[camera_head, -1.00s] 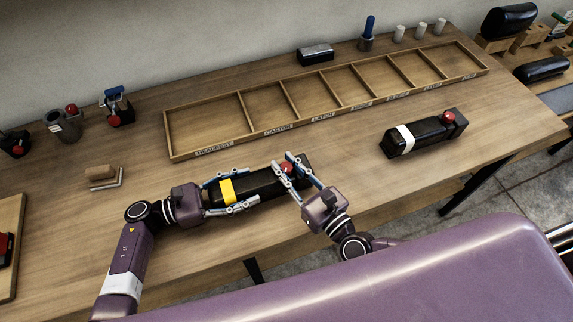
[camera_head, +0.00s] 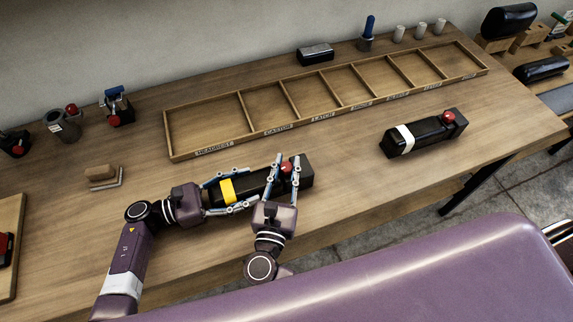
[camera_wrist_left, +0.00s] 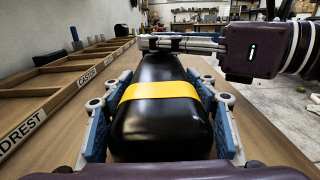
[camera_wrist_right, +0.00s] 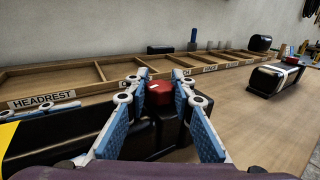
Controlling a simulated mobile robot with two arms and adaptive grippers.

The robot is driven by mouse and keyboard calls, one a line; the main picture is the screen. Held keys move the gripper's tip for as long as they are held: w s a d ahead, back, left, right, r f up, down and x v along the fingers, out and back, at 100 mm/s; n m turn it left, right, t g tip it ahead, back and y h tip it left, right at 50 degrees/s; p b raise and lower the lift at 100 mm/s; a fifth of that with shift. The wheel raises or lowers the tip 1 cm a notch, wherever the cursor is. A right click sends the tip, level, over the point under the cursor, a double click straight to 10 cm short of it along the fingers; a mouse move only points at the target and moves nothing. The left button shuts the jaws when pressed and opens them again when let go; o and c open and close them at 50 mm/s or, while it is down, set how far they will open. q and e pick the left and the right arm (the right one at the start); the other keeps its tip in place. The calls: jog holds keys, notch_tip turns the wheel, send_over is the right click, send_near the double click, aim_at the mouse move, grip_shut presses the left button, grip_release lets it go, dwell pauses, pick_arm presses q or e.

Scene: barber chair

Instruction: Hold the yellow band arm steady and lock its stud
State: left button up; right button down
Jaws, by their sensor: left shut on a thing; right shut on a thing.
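The black arm with the yellow band (camera_head: 227,190) lies on the wooden table; it fills the middle of the left wrist view (camera_wrist_left: 163,110). My left gripper (camera_head: 236,191) is shut around its banded end, one finger along each side. The red stud (camera_head: 287,167) is on top near the arm's other end. My right gripper (camera_head: 286,176) is shut on the red stud, with a finger on each side; the stud also shows between its fingers in the right wrist view (camera_wrist_right: 159,93).
A second black arm with a white band (camera_head: 404,139) lies to the right. A labelled wooden compartment tray (camera_head: 250,138) stands behind. A brush-like block (camera_head: 101,173) is at left. The purple chair padding (camera_head: 430,270) is in front.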

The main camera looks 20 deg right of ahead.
jog(key=shift+m+g+h, duration=0.4)
jog(key=shift+m+h, duration=0.1)
jog(key=shift+h, duration=0.2)
jog(key=c, duration=1.6)
grip_release()
jog(key=v, duration=1.2)
